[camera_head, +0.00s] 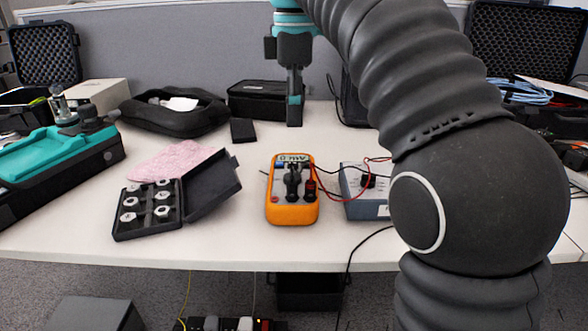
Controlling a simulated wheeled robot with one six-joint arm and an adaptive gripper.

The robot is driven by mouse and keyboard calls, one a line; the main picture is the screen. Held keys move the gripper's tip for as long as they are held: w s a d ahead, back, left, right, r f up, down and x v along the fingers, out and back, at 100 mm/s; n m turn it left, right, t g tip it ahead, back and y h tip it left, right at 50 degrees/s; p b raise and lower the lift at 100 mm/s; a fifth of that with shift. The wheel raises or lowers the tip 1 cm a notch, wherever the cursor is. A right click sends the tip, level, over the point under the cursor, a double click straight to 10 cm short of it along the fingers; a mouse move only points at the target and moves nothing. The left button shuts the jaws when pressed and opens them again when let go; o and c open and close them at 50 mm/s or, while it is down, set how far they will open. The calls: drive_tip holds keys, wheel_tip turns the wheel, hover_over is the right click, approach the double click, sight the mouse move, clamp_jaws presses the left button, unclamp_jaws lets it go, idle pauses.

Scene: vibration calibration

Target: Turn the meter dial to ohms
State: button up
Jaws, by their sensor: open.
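The orange multimeter (291,213) lies on the white table near its front edge, in the middle of the head view. Its screen at the top shows characters that look like "mV". A dark dial (293,180) sits in the middle of its face; its exact setting is too small to tell. Red and black leads plug in beside the dial. My gripper (294,113) hangs pointing down above and behind the meter, apart from it and empty. The fingers look close together from this angle, with a teal part at the tip.
A blue-grey box (362,191) with a knob stands right of the meter, wired to it. An open black case (150,208) with several metal weights lies left, by a pink cloth (172,161). Black pouches (175,112) line the back. My arm covers the right side.

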sight(294, 172)
wheel_tip(294, 172, down, 12)
drive_tip(key=b, duration=0.3)
drive_tip(key=c, duration=1.1)
drive_tip(key=shift+c, duration=0.2)
drive_tip(key=m+p, duration=0.2)
drive_tip(key=m, duration=0.1)
drive_tip(key=shift+s+r+p, duration=0.1)
drive_tip(key=shift+p, duration=0.2)
drive_tip(key=shift+s+m+p, duration=0.1)
drive_tip(key=shift+m+p, duration=1.15)
drive_tip(key=shift+m, duration=1.15)
drive_tip(key=shift+f, duration=0.2)
